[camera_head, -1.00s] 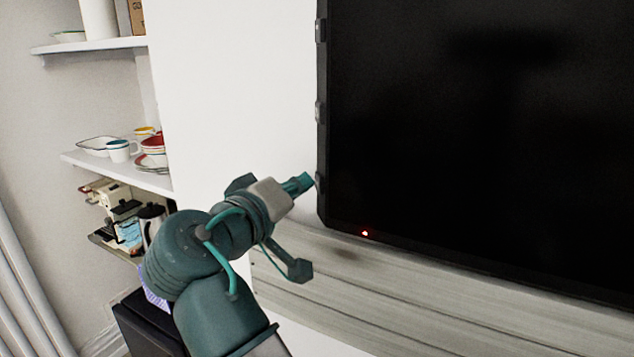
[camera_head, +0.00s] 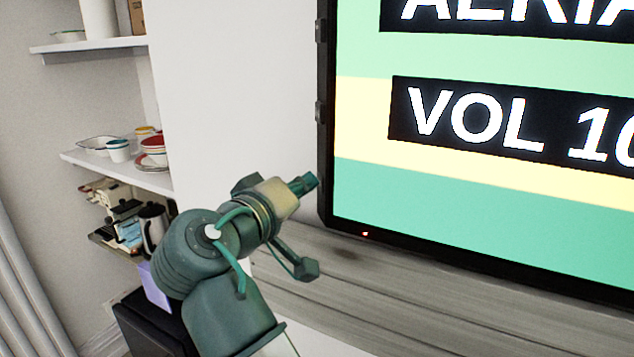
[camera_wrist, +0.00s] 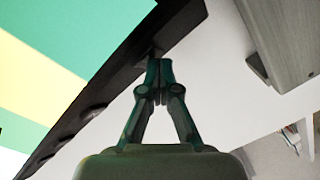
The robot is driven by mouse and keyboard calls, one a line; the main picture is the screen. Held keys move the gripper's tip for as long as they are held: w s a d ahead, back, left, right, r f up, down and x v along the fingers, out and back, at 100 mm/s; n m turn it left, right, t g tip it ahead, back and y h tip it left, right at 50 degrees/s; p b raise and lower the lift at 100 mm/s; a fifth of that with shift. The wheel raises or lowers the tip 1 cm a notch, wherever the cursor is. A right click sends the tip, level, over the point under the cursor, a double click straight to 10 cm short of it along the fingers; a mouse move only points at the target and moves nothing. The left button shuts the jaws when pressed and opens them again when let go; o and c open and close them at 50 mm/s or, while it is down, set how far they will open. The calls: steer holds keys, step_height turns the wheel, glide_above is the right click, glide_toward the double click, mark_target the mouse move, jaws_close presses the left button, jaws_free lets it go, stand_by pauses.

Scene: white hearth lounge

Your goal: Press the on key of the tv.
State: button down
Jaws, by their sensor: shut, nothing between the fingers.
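The tv (camera_head: 480,215) stands at the right in the head view. Its screen is lit with green and yellow bands and white text, including "VOL 10". A small red light shows on its lower bezel. Dark keys sit along its left edge; an upper key (camera_head: 319,31) and a middle key (camera_head: 319,111) are visible. My gripper (camera_head: 310,181) is shut and empty, with its tips by the lower part of that edge. In the wrist view, the shut fingertips (camera_wrist: 160,68) are at a key on the tv's bezel (camera_wrist: 120,70) and partly hide it. I cannot tell whether they touch it.
A grey wooden ledge (camera_head: 400,275) runs below the tv. A white wall (camera_head: 240,90) is behind my gripper. At the left, shelves (camera_head: 125,174) hold bowls, cups and a kettle. The space left of the tv's edge is clear apart from my arm.

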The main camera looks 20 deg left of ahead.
steer(key=shift+s+a, duration=0.55)
steer(key=shift+a, duration=0.05)
steer(key=shift+s+a+b, duration=0.7)
steer(key=shift+s+a, duration=1)
steer(key=shift+a, duration=0.15)
